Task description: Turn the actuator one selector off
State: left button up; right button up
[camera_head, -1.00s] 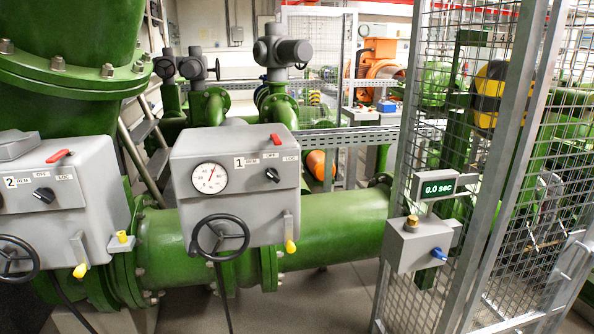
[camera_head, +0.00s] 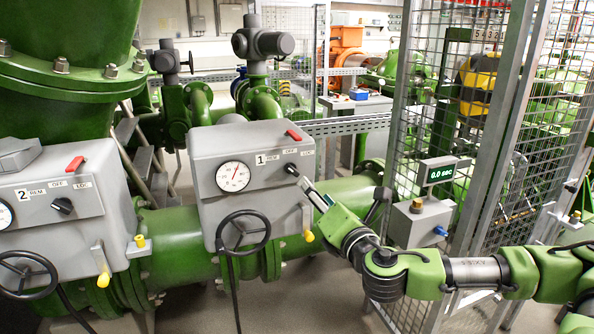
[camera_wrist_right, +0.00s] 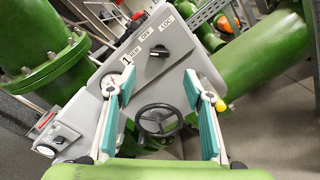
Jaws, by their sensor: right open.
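The actuator one box (camera_head: 210,188) is a grey housing with a "1" label, a white gauge and a black handwheel. Its small black selector knob (camera_head: 292,168) sits below the REM, OFF and LOC labels. In the right wrist view, the knob (camera_wrist_right: 159,52) is ahead, just beyond the fingertips and roughly between them. Which label it points to is hard to tell. My right gripper (camera_head: 303,180) comes in from the right, close to the knob; its teal-padded fingers (camera_wrist_right: 160,76) are spread and empty. My left gripper is not in view.
The actuator two box (camera_head: 60,205) stands at left with its own selector. A grey box (camera_head: 418,224) with a blue knob and a 0.0 sec display (camera_head: 443,174) is mounted on the mesh fence (camera_head: 415,100), close behind my right arm. A green pipe (camera_head: 340,195) runs behind actuator one.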

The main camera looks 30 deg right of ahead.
aim_at(295, 171)
jog(key=p+x, duration=0.3)
jog(key=x, duration=0.9)
jog(key=shift+w+p, duration=0.15)
jog(key=shift+p, duration=0.25)
jog(key=shift+w+d+f, duration=0.15)
jog(key=shift+w, duration=0.45)
jog(key=c, duration=1.1)
